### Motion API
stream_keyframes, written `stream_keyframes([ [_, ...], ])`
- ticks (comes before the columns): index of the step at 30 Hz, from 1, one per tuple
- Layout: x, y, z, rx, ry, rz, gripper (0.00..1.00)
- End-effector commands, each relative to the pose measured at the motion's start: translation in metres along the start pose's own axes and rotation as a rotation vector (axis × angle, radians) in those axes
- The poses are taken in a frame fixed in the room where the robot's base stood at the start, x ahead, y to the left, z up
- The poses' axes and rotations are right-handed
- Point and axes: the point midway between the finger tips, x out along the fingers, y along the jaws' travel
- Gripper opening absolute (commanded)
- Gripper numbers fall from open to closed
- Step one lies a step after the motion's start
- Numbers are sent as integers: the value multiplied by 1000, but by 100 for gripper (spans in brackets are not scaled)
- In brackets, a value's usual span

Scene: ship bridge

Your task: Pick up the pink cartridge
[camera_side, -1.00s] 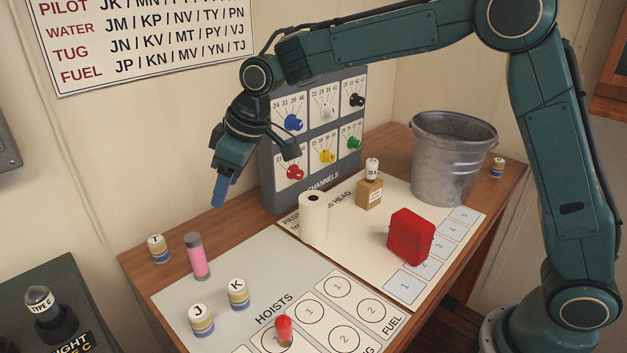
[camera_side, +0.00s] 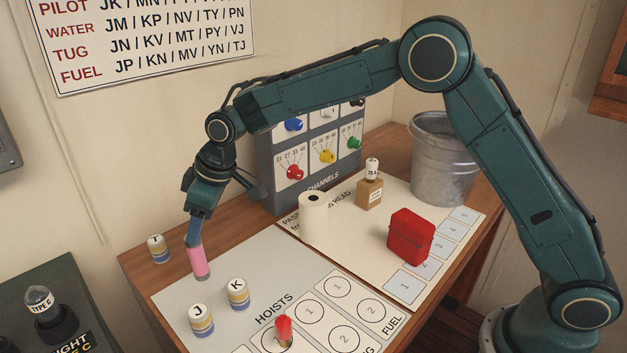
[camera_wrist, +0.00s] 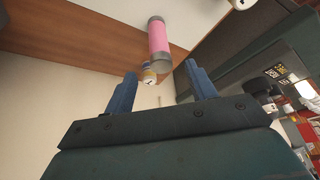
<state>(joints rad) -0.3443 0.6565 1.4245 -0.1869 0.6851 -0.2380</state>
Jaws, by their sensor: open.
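The pink cartridge (camera_side: 198,263) stands upright with grey ends at the far left of the pale board. My gripper (camera_side: 193,238) points down over it, its blue fingertips overlapping the cartridge's top in the side view, where the top end is hidden. In the wrist view the pink cartridge (camera_wrist: 159,37) lies beyond the open blue fingers of my gripper (camera_wrist: 161,70), roughly in line with the gap between them. I cannot tell whether a finger touches it.
Banded cylinders marked T (camera_side: 157,249), J (camera_side: 201,320) and K (camera_side: 238,294) stand near the cartridge. The channels panel (camera_side: 290,200) stands behind.

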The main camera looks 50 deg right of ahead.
Motion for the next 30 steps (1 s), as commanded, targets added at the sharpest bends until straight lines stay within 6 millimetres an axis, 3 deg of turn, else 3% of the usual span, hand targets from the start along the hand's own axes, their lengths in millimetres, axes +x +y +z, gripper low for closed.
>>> stream_keyframes([
  [7,34,0,1,0,-3,0,56],
  [20,46,0,1,0,-1,0,56],
  [30,80,-1,4,0,-3,0,56],
])
